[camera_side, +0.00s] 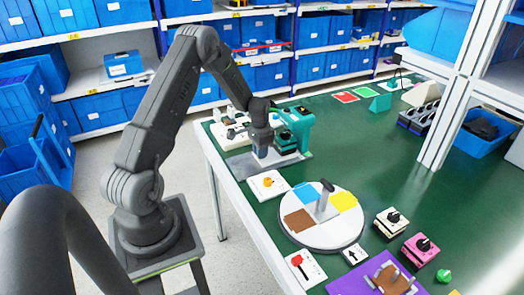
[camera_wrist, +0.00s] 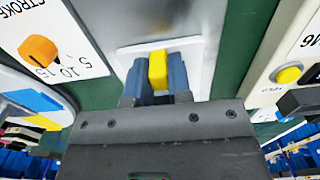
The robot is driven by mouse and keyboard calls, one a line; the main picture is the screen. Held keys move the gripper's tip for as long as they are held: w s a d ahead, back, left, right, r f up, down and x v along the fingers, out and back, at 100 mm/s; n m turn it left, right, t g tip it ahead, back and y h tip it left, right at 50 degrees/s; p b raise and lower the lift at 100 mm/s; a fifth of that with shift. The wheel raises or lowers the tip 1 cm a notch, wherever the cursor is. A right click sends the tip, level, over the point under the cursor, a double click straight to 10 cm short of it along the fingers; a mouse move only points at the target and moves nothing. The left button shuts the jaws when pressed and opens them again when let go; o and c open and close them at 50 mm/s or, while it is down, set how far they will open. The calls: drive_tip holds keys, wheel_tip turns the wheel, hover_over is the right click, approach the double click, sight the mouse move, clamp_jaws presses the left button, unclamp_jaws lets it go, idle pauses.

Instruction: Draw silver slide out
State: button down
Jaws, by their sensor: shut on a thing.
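The silver slide (camera_side: 240,166) is a flat grey plate on the near-left end of the green table, beside a teal machine (camera_side: 300,120). My gripper (camera_side: 261,151) points down over it and hides part of it. In the wrist view a yellow block (camera_wrist: 158,70) stands between the two blue fingers of my gripper (camera_wrist: 158,78). The fingers are shut on it, one on each side. Behind the block is a pale plate (camera_wrist: 131,62), with grey metal (camera_wrist: 185,14) beyond. How the block joins the slide is hidden.
A white panel with an orange knob (camera_side: 268,182) lies close by, and a round turntable (camera_side: 290,232) with coloured sectors stands nearer the camera. A control box with a yellow button (camera_wrist: 289,75) is right in the wrist view. Green table (camera_side: 390,165) is open farther right.

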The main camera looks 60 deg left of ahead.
drive_tip(key=s, duration=0.9)
drive_tip(key=shift+s, duration=0.4)
drive_tip(key=c, duration=1.4)
unclamp_jaws()
drive_tip(key=shift+s, duration=0.1)
drive_tip(key=o, duration=0.4)
drive_tip(key=shift+c, duration=0.2)
wheel_tip(320, 180, up, 14)
drive_tip(key=shift+f, duration=0.1)
